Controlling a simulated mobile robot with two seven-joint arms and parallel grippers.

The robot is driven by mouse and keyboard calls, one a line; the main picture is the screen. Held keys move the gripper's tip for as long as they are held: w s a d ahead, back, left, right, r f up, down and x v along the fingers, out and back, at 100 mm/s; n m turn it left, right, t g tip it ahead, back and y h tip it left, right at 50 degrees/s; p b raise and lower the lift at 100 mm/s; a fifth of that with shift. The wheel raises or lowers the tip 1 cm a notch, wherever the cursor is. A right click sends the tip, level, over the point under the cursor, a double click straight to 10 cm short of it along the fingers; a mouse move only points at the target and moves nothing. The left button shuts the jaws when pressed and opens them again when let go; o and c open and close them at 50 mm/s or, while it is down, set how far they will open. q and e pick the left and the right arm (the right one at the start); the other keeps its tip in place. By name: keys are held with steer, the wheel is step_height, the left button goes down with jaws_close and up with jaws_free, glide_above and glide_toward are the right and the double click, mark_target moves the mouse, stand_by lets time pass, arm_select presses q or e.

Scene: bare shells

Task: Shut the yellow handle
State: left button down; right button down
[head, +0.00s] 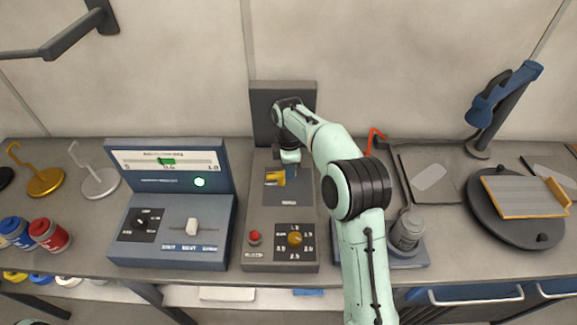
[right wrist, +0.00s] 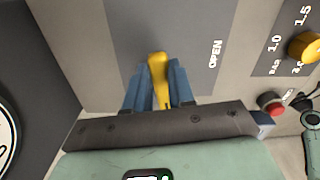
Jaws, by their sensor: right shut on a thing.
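The yellow handle (head: 277,179) sits on the upper part of a grey panel box (head: 254,222), on a darker plate. In the right wrist view the handle (right wrist: 158,66) stands between the two blue fingers of my right gripper (right wrist: 156,88), which is shut on it. The word OPEN is printed on the plate beside the handle. In the head view my right gripper (head: 274,174) is over the plate, and my arm hides part of the box's right side. My left gripper is not in view.
The same box carries a yellow knob (head: 294,239) and a red button (head: 254,237). A blue-grey console (head: 172,232) with a slider and a lit green light stands to the left.

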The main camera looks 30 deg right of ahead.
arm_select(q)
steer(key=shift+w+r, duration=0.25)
arm_select(e)
steer(key=shift+s+a+m, duration=0.1)
steer(key=shift+s+m, duration=0.1)
steer(key=shift+m, duration=0.8)
steer(key=c, duration=1)
jaws_free()
steer(key=shift+o, duration=0.2)
step_height(320, 180, up, 5)
steer(key=shift+w+r+p, duration=0.1)
steer(key=shift+r+p, duration=0.05)
steer(key=shift+p, duration=0.35)
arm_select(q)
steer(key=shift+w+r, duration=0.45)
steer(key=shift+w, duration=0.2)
arm_select(e)
step_height(320, 180, up, 8)
